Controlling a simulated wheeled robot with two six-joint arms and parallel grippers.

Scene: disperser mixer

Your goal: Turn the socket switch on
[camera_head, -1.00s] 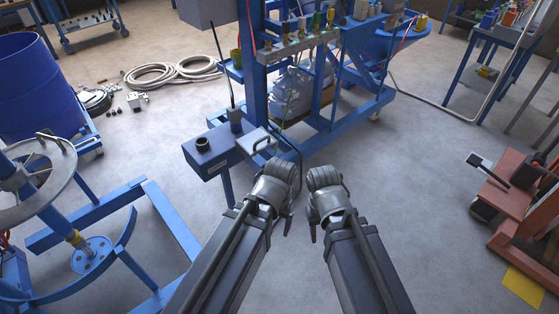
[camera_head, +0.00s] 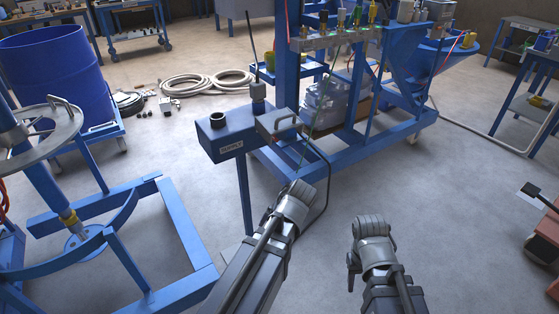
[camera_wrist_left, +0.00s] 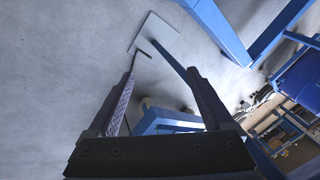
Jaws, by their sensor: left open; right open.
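A blue supply box (camera_head: 234,140) stands on a thin blue post in the head view. I cannot tell which part is the switch. My left gripper (camera_head: 294,198) is in front of and below the box's right end, apart from it. In the left wrist view its open fingers (camera_wrist_left: 160,85) hold nothing. My right gripper (camera_head: 371,232) is to the right over bare floor; its fingertips are hardly visible.
A blue machine frame (camera_head: 345,140) stands behind the box. A blue floor frame (camera_head: 155,190) and a drum (camera_head: 55,70) are at left. A coiled hose (camera_head: 205,82) lies on the floor.

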